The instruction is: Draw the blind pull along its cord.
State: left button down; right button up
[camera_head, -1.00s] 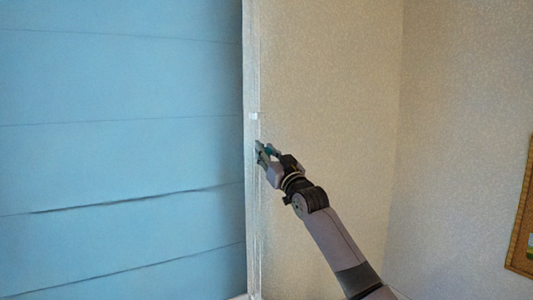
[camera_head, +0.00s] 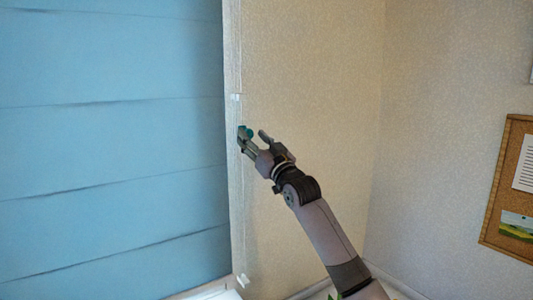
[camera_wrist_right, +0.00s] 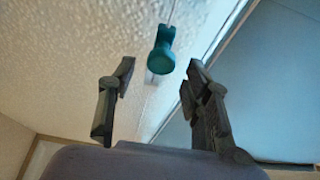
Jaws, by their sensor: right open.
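The blind pull is a small teal knob (camera_head: 249,131) hanging on a thin cord, and it also shows in the right wrist view (camera_wrist_right: 162,50). The cord (camera_head: 239,60) runs down along the right edge of the light blue blind (camera_head: 110,140). My right gripper (camera_head: 254,136) is at the pull with its fingers spread. In the right wrist view the fingers (camera_wrist_right: 161,72) stand on either side with the pull at the top, between and beyond their tips, apparently touching neither. My left gripper is out of view.
A white clip (camera_head: 237,97) sits on the cord above the pull. Another small white piece (camera_head: 242,282) is low by the blind's edge. A beige wall (camera_head: 310,80) stands right behind the cord. A cork board (camera_head: 507,205) hangs at the far right.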

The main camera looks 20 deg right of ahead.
jog(key=v, duration=0.8)
jog(key=shift+s, duration=0.2)
